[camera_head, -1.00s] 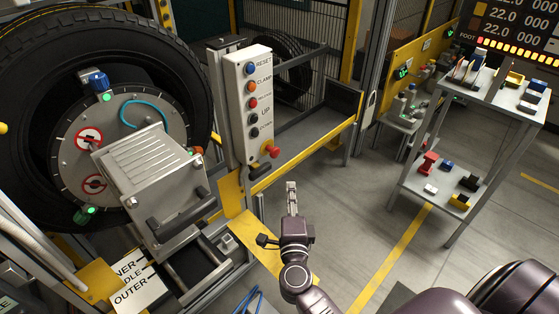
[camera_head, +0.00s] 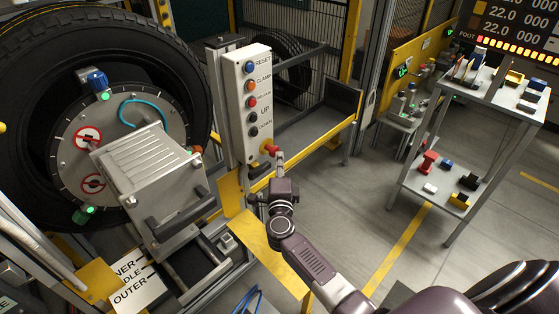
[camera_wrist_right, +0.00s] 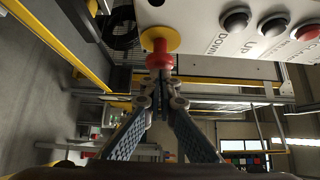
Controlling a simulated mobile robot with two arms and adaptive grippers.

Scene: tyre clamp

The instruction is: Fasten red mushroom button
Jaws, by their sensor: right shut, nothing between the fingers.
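The red mushroom button (camera_head: 270,149) sits at the bottom of the white control panel (camera_head: 247,110). In the right wrist view the red button (camera_wrist_right: 157,60) stands out from a yellow disc (camera_wrist_right: 160,39) on the panel. My right gripper (camera_head: 279,156) is shut with nothing between its fingers. Its fingertips (camera_wrist_right: 158,74) are right at the button's face and partly cover it; I cannot tell whether they touch. My left gripper is not in view.
A large tyre on a round hub (camera_head: 120,135) stands left of the panel. A yellow rail (camera_head: 315,140) runs to the right behind the button. A shelf cart (camera_head: 445,220) with small parts stands at right. Open floor lies between.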

